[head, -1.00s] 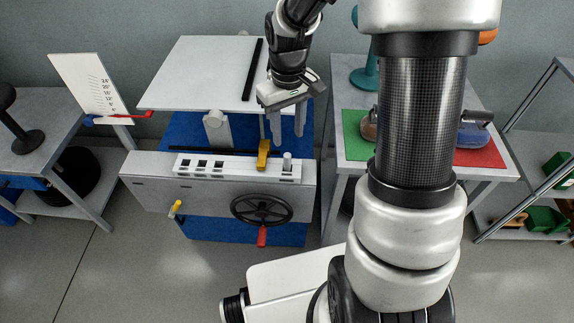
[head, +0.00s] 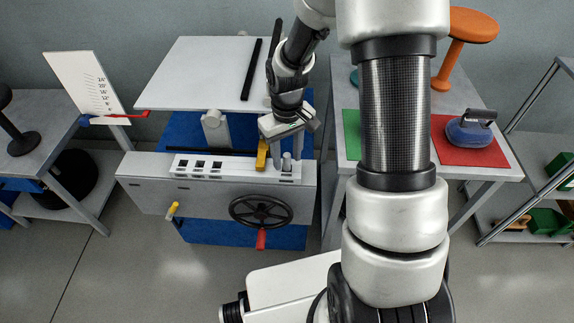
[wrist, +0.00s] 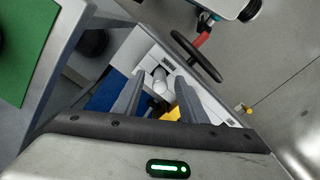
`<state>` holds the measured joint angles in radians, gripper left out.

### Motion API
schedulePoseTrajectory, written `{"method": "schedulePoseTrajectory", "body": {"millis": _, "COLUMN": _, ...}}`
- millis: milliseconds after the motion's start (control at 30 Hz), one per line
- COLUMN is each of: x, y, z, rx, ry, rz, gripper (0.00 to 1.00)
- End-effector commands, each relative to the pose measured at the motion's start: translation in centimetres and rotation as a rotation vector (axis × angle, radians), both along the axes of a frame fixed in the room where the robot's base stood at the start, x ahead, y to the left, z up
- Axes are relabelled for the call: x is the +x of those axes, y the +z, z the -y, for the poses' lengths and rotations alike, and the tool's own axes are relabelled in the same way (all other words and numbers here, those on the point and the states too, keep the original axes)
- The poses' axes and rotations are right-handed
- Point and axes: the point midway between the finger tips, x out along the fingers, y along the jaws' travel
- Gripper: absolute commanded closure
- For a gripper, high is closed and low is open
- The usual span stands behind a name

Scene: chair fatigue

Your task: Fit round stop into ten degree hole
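The round stop, a light grey cylinder (head: 286,166), stands upright at the right end of a white block (head: 235,175) on the bench front. The block has several dark square holes along its top; I cannot read which is the ten degree one. My gripper (head: 286,158) is lowered over the right end of the block, with one finger on each side of the stop. In the wrist view, my gripper (wrist: 160,100) has its fingers apart, and the stop (wrist: 160,77) shows between and beyond them. I see no finger touching it.
A yellow piece (head: 262,155) stands just left of my gripper. A black handwheel (head: 261,210) with a red handle is below the block. A sloped white board (head: 205,72) is behind. A scale plate (head: 88,85) with a red pointer stands at left.

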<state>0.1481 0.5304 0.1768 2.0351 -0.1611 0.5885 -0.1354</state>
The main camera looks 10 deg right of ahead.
Motion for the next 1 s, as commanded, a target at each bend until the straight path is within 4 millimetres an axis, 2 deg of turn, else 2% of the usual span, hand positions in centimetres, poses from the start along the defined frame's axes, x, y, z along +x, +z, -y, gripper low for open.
{"method": "schedulePoseTrajectory", "body": {"millis": 67, "x": 0.0, "y": 0.0, "z": 0.0, "rx": 0.0, "ry": 0.0, "rz": 0.0, "gripper": 0.65}}
{"method": "schedulePoseTrajectory", "body": {"millis": 267, "x": 0.0, "y": 0.1, "z": 0.0, "rx": 0.0, "ry": 0.0, "rz": 0.0, "gripper": 0.98}}
{"method": "schedulePoseTrajectory", "body": {"millis": 300, "x": 0.0, "y": 0.1, "z": 0.0, "rx": 0.0, "ry": 0.0, "rz": 0.0, "gripper": 1.0}}
{"method": "schedulePoseTrajectory", "body": {"millis": 567, "x": 0.0, "y": 0.2, "z": 0.0, "rx": 0.0, "ry": 0.0, "rz": 0.001, "gripper": 1.0}}
{"method": "schedulePoseTrajectory", "body": {"millis": 667, "x": 0.1, "y": 1.0, "z": 0.0, "rx": 0.0, "ry": -0.001, "rz": 0.003, "gripper": 1.0}}
{"method": "schedulePoseTrajectory", "body": {"millis": 1000, "x": 0.2, "y": 7.6, "z": 0.0, "rx": -0.001, "ry": -0.002, "rz": 0.005, "gripper": 1.0}}
